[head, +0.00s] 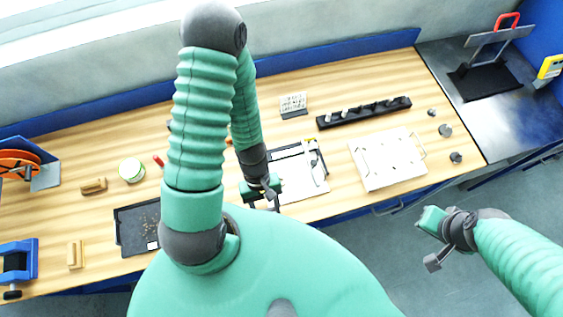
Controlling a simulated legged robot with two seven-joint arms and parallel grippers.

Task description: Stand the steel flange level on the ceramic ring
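I cannot pick out the steel flange or the ceramic ring with certainty. A round pale disc with a green rim (131,170) lies on the bench at the left. Several small grey metal pieces, one of them a round piece (445,130), stand at the bench's right end. My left gripper (262,190) is low over the bench's front middle, at the left edge of a white plate (303,182); its fingers are small and partly hidden, so its opening is unclear. My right gripper (431,241) is in front of the bench, over the floor, with its fingers apart and nothing between them.
A white panel with handles (375,172) lies right of centre. A black rack (364,113) stands behind it. A dark tray (130,237) is at the front left. Blue holders (18,262) stand at the far left. Bare wood (225,92) shows at the back.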

